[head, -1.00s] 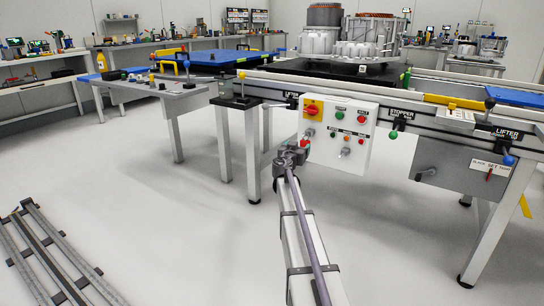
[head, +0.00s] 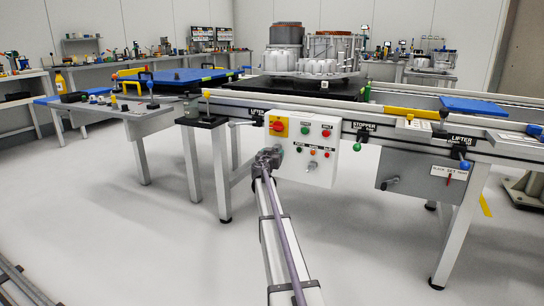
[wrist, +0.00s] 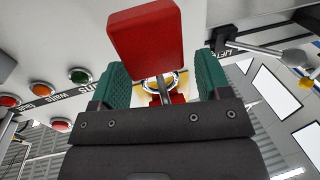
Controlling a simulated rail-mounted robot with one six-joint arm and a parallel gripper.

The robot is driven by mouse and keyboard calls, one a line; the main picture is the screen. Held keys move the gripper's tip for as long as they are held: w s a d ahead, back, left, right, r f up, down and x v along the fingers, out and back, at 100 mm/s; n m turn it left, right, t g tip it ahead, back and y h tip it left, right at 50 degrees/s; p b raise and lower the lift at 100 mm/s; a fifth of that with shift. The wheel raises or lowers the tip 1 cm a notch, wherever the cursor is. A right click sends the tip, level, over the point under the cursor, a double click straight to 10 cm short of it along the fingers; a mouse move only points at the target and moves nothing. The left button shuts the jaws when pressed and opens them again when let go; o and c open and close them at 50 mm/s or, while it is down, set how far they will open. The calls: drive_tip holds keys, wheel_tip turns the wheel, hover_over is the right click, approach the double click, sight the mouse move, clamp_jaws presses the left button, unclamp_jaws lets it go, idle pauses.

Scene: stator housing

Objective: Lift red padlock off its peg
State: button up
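The red padlock (wrist: 145,40) is large in the wrist view, where the panel lettering looks inverted. Its metal shackle (wrist: 163,90) runs toward a yellow plate with a ring and a red part behind. My gripper (wrist: 162,80) has its two green pads on either side of the padlock, with a visible gap at the right pad. It looks open. In the head view my gripper (head: 268,156) is just below the red and yellow switch (head: 278,126). The padlock is too small there to make out clearly, and the peg contact is hidden.
The white control panel (head: 318,160) with buttons is mounted on the conveyor frame (head: 350,118). A lever (wrist: 270,50) sticks out near the gripper in the wrist view. A side table (head: 150,122) stands at the left. The floor in front is clear.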

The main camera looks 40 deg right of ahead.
drive_tip(key=c, duration=0.9)
drive_tip(key=shift+s+a+r+p, duration=0.1)
drive_tip(key=shift+a+r+p, duration=0.1)
drive_tip(key=shift+r+p, duration=0.45)
drive_tip(key=shift+f, duration=0.1)
drive_tip(key=shift+w+v, duration=0.25)
drive_tip(key=shift+v, duration=1.2)
drive_tip(key=shift+a, duration=0.2)
drive_tip(key=shift+w+a+r+v, duration=0.1)
drive_tip(key=shift+w+v, duration=0.05)
drive_tip(key=shift+v, duration=0.9)
drive_tip(key=shift+w+a+r+v, duration=0.1)
drive_tip(key=shift+w+a+v, duration=0.05)
drive_tip(key=shift+v, duration=0.85)
drive_tip(key=shift+w+a+r+v, duration=0.1)
drive_tip(key=shift+w+v, duration=0.1)
drive_tip(key=shift+v, duration=0.85)
